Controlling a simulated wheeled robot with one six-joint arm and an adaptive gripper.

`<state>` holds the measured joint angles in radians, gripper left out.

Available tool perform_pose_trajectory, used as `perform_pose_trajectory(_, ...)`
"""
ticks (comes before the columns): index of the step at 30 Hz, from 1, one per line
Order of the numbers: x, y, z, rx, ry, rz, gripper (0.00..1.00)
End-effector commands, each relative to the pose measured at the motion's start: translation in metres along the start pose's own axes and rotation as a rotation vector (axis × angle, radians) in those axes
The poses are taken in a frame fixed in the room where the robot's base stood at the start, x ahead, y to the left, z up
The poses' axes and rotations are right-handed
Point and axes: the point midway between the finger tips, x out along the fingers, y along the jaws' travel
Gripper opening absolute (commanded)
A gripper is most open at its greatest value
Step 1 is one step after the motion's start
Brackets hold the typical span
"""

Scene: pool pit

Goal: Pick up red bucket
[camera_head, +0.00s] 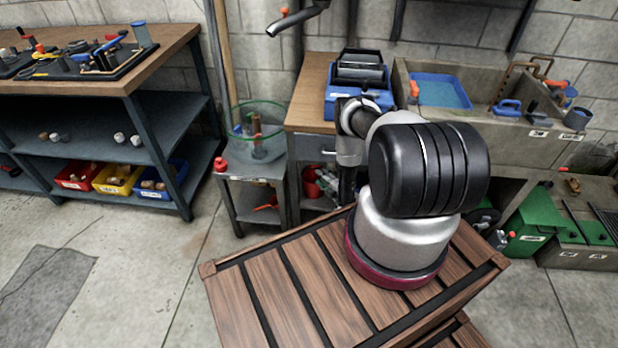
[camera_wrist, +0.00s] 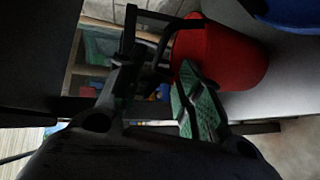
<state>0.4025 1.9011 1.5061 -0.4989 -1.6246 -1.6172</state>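The red bucket (camera_wrist: 225,55) shows in the wrist view, upper right of centre, on a grey surface. My gripper (camera_wrist: 155,75) is open, with a dark finger at left and a green-padded finger at right. The right finger overlaps the bucket's lower left edge in the picture; I cannot tell whether they touch. The bucket is not between the fingers. A dark curved bar is by the bucket's left side; whether it is a handle is unclear. In the head view my arm hides the gripper, and a red object (camera_head: 312,183) sits in the bench's lower opening, not clearly the bucket.
A small grey cart (camera_head: 252,178) with a glass bowl stands left of the wooden bench (camera_head: 308,92). A concrete sink (camera_head: 480,125) is at right, with a green box (camera_head: 535,220) on the floor. A blue object (camera_wrist: 290,12) is near the bucket.

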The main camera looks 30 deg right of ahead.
Motion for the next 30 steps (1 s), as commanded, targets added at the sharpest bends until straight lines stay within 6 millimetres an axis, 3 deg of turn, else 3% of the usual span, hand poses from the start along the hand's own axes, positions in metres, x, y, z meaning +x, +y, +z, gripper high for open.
perform_pose_trajectory(5, 0.012, 0.000, 0.000, -0.002, 0.001, 0.001, 0.36)
perform_pose_trajectory(18, 0.073, 0.000, 0.000, -0.001, 0.001, 0.001, 0.36)
perform_pose_trajectory(26, 0.078, 0.000, 0.000, 0.000, 0.000, 0.000, 0.36)
perform_pose_trajectory(27, 0.078, 0.000, 0.000, 0.000, 0.000, 0.000, 0.34)
perform_pose_trajectory(30, 0.078, 0.000, 0.000, 0.000, 0.000, 0.000, 0.16)
